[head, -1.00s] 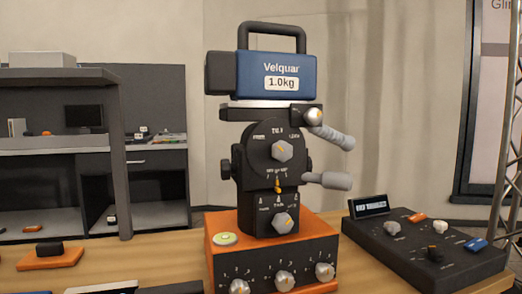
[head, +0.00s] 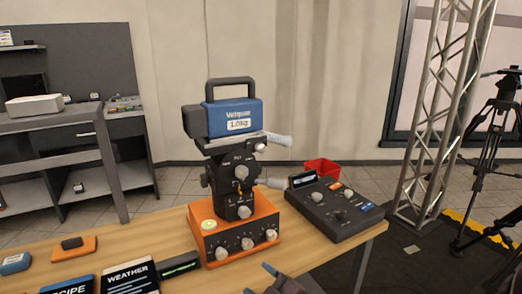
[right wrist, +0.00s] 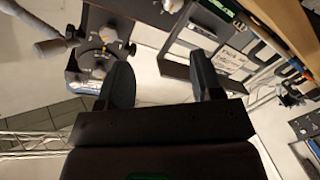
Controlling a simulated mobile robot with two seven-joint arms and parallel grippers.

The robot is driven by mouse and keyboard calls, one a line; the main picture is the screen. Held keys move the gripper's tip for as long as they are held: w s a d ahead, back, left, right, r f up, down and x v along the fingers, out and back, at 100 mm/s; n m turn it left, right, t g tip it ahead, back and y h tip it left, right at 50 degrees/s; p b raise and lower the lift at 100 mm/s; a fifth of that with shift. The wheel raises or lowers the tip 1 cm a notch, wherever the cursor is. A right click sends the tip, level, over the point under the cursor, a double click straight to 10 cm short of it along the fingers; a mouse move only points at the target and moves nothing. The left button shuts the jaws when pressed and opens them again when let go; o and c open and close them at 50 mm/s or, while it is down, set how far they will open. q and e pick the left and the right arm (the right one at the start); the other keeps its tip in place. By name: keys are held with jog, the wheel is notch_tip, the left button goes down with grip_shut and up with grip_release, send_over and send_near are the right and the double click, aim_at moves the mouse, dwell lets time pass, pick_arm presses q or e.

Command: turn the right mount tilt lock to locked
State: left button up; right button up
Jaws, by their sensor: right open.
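The dark mount (head: 222,165) stands upright on an orange base (head: 212,250) and carries a blue Velquar 1.0kg block (head: 233,118). An upper grey knob (head: 241,172), under lettering that seems to read TILT, is on its front. A lower grey knob (head: 244,212) sits below it. The exact knob settings are too small to read. My right gripper (head: 272,278) is low at the bottom edge, in front of the base and apart from the mount. In the right wrist view its fingers (right wrist: 162,82) are open and empty. My left gripper is out of view.
A black control box (head: 318,215) stands right of the mount, with a red bin (head: 322,168) behind it. A WEATHER card (head: 130,280) and an orange block (head: 75,247) lie on the table's left. A truss (head: 440,110) and tripod (head: 490,150) stand beyond.

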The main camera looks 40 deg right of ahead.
aim_at(243, 173)
jog(key=w+d+r+h+p, duration=0.1)
jog(key=w+d+r+p, duration=0.1)
jog(key=r+p, duration=0.5)
jog(key=w+d+r+h+p, duration=0.2)
jog(key=r+p, duration=0.1)
jog(key=r, duration=0.8)
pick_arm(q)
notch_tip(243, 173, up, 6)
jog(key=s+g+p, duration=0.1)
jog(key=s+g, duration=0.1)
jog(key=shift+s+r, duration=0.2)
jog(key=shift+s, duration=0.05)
pick_arm(e)
jog(key=shift+n, duration=0.4)
jog(key=x, duration=1.1)
jog(key=shift+w+d+r, duration=0.15)
jog(key=shift+d+r, duration=0.2)
jog(key=shift+d, duration=0.05)
jog(key=c, duration=0.9)
